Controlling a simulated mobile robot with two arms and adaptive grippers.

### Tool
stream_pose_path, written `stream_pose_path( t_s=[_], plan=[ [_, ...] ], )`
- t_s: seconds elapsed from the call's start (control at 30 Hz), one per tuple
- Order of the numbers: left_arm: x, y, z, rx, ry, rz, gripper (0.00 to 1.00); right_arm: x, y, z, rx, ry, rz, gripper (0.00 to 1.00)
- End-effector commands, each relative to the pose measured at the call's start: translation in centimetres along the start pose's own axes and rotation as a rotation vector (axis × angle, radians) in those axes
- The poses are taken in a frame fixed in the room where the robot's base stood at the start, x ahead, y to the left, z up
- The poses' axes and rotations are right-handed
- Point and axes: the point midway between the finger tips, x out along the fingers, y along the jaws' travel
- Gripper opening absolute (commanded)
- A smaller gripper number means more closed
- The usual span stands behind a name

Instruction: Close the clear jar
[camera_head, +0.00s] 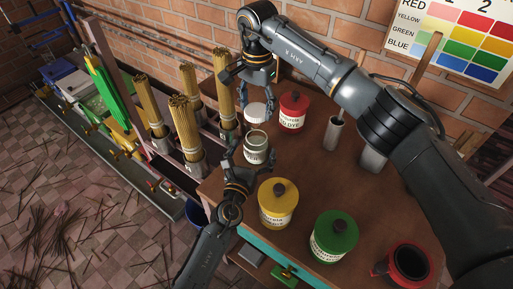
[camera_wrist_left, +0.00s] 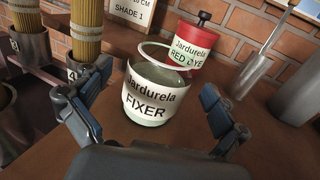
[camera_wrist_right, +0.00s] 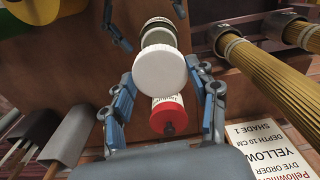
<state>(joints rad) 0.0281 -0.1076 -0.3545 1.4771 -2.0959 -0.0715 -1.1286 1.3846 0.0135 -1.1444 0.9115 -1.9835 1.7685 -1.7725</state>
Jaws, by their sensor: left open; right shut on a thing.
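The clear jar (camera_head: 258,151), labelled "Jardurela FIXER", stands upright and open-topped on the brown table. It also shows in the left wrist view (camera_wrist_left: 150,104). My left gripper (camera_head: 248,158) is open, with its fingers spread on either side of the jar; it also shows in the left wrist view (camera_wrist_left: 158,88). My right gripper (camera_head: 257,98) is shut on a round white lid (camera_head: 256,109), held above and a little behind the jar. In the right wrist view the lid (camera_wrist_right: 160,70) sits between the fingers and hides part of the jar.
The red jar (camera_head: 293,112) stands close behind the clear jar. The yellow jar (camera_head: 276,207) and green jar (camera_head: 334,238) stand nearer the front. Holders with incense bundles (camera_head: 186,128) line the left. The table's middle is clear.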

Motion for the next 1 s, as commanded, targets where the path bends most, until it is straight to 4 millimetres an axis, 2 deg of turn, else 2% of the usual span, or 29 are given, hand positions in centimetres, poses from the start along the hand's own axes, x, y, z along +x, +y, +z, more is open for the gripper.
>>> stream_pose_path(
  t_s=[0.2,0.5,0.9,1.0],
  plan=[
    [1.7,0.0,0.0,0.001,0.001,-0.001,0.97,0.0,0.0,0.0,0.0,0.0,0.0,0.49],
    [1.9,0.0,0.0,0.0,0.0,0.0,0.97,0.0,0.0,0.0,0.0,0.0,0.0,0.49],
    [1.8,0.0,0.0,0.0,0.0,0.0,0.16,0.0,0.0,0.0,0.0,0.0,0.0,0.49],
    [1.8,0.0,0.0,0.0,0.001,0.0,0.14,0.3,0.0,0.0,0.0,0.0,0.001,0.49]
  ],
)
